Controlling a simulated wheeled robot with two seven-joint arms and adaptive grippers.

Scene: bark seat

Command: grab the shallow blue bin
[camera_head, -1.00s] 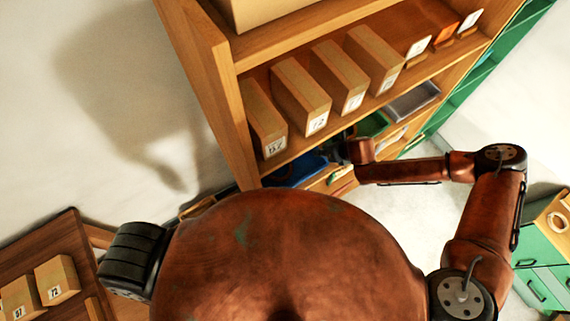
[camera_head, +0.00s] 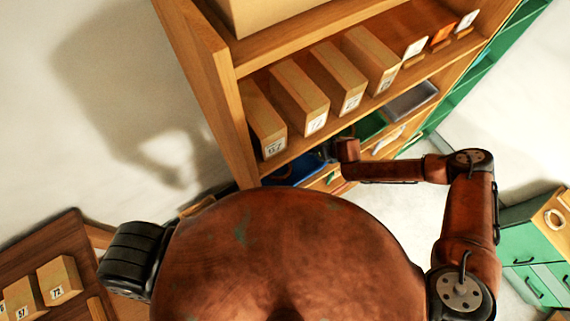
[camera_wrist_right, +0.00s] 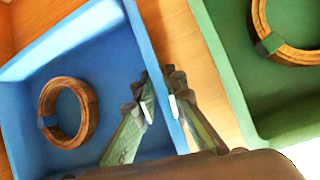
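The shallow blue bin (camera_wrist_right: 98,42) fills the left of the right wrist view, with a wooden ring (camera_wrist_right: 68,112) lying in it. In the head view the blue bin (camera_head: 298,168) shows only partly, on a low shelf under a row of boxes. My right gripper (camera_wrist_right: 159,84) is at the bin's right wall, one finger inside the bin and the other outside. Its fingertips are close together with the wall between them, and it looks shut on that wall. In the head view the right gripper (camera_head: 331,150) is partly hidden by the shelf and wrist. My left gripper is out of view.
A green bin (camera_wrist_right: 228,75) with another ring stands right of the blue one, with a strip of bare wood between. The shelf board with several numbered boxes (camera_head: 296,95) is above. Green drawers (camera_head: 535,255) stand at the right.

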